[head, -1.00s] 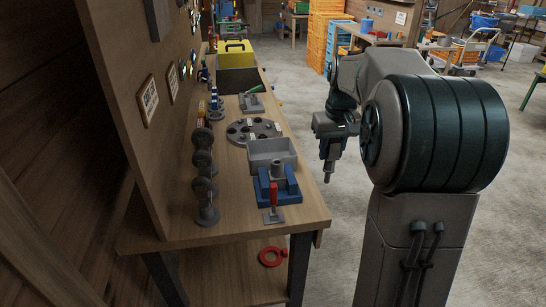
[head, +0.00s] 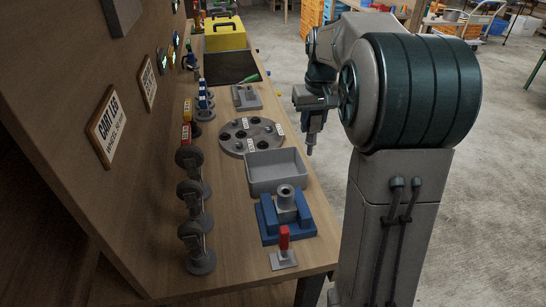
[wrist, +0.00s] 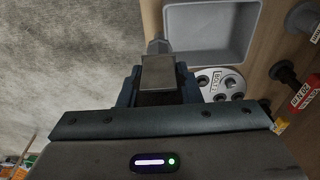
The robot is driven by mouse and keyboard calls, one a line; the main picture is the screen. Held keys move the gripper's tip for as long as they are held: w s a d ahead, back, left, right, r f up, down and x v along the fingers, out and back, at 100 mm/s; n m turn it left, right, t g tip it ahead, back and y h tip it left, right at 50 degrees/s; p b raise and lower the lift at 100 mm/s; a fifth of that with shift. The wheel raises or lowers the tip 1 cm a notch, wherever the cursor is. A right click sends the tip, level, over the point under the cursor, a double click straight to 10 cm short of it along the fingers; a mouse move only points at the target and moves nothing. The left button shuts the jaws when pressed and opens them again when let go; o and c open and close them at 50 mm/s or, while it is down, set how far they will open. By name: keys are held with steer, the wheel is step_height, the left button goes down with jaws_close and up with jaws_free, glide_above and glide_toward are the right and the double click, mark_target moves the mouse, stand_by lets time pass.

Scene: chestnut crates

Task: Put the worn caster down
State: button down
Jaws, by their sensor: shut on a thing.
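My gripper (head: 312,128) hangs beside the bench's right edge, in front of my arm, and points down. It is shut on a small grey metal piece (head: 311,144), seen end-on in the wrist view as a hex-shaped tip (wrist: 158,46) beyond the jaws (wrist: 158,72). Most of this piece is hidden by the jaws, so I cannot tell whether it is the worn caster. It is clear of the bench. Several dark casters (head: 194,194) stand in a row along the bench's left side. A grey open tray (head: 275,188) sits left of and below my gripper in the head view.
A blue fixture (head: 298,228) holding a grey cylinder stands nearer than the tray, with a red-handled tool (head: 284,240) before it. A round holed plate (head: 250,137) lies beyond the tray. The bench top (head: 232,215) is bare between casters and tray. Floor is open rightward.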

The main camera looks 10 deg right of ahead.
steer(key=w+a+f+p, duration=0.1)
steer(key=w+a+f, duration=0.2)
steer(key=a+f, duration=0.6)
steer(key=shift+a+f, duration=0.15)
steer(key=shift+f, duration=0.25)
steer(key=shift+f, duration=0.2)
steer(key=c, duration=1)
jaws_free()
steer(key=shift+c, duration=0.2)
